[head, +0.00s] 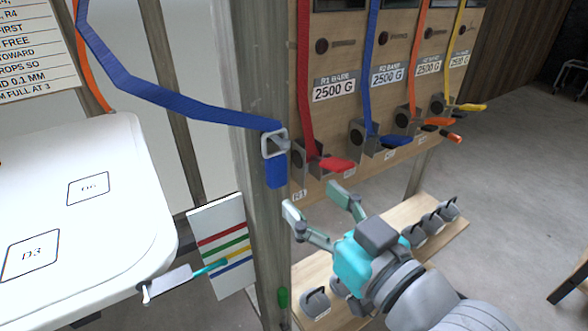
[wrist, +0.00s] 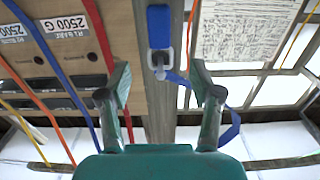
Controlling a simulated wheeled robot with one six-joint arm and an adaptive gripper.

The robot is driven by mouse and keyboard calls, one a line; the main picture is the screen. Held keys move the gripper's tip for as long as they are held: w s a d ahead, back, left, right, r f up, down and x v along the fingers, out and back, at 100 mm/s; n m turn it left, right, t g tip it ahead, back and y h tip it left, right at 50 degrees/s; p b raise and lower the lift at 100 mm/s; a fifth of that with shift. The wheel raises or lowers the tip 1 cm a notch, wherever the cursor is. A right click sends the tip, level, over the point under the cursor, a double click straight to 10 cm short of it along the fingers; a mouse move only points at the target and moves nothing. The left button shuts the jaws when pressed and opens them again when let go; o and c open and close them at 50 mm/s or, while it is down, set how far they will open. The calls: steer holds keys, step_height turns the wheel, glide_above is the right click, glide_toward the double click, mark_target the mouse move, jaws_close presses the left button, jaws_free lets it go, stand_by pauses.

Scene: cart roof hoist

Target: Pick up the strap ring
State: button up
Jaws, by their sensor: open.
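The strap ring (head: 274,143) is a pale grey rectangular loop at the end of a blue strap (head: 170,98). It hangs against a wooden post (head: 265,215) beside a small grey peg or hook, with a short blue tail below it. My gripper (head: 313,198) is open and empty, below and to the right of the ring in the head view, with its fingers apart. In the wrist view, the ring (wrist: 151,62) lies between the two fingertips in the picture, apparently beyond them. No contact shows.
A wooden board (head: 388,60) to the right of the post carries red, blue, orange and yellow straps with levers. Grey weights (head: 428,222) stand on a shelf below. A white panel (head: 75,215) with marked squares fills the left. A colour-striped card (head: 222,245) is near the post.

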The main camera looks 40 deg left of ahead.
mark_target(280, 168)
steer(key=x, duration=1)
steer(key=shift+w+a, duration=0.15)
steer(key=shift+a, duration=0.05)
jaws_close()
